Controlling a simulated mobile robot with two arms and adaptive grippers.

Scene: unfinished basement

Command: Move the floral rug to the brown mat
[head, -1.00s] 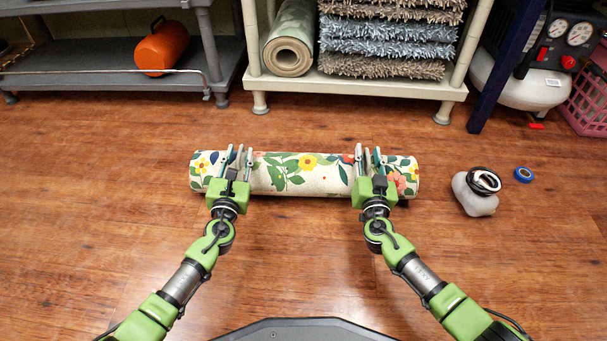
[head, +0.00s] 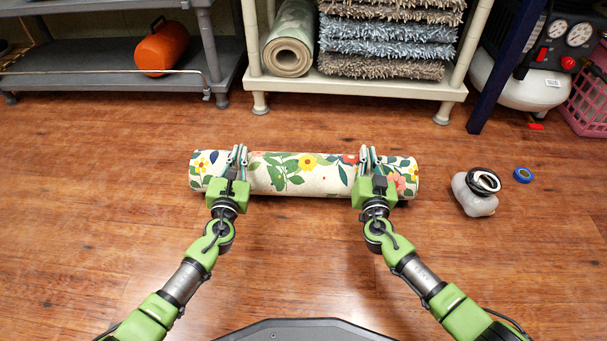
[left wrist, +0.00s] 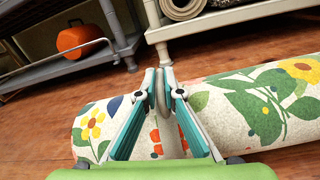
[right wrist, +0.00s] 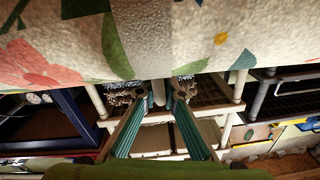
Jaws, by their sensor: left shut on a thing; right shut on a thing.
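The floral rug (head: 320,176) is a rolled cream cylinder with flowers and green leaves, lying crosswise on the wooden floor. My left gripper (head: 240,156) is shut on the rug toward its left end; the rug also shows in the left wrist view (left wrist: 240,110). My right gripper (head: 369,158) is shut on the rug toward its right end. In the right wrist view the rug (right wrist: 220,40) fills the top, upside down. A stack on the shelf holds shaggy grey-brown mats (head: 380,67) and blue-grey ones; I cannot tell whether one is the brown mat.
A cream shelf (head: 395,88) stands beyond the rug, with another rolled rug (head: 288,55) on it. A grey shelf (head: 110,85) with an orange canister (head: 162,48) is at left. A whitish object (head: 474,195) and blue tape (head: 523,175) lie at right.

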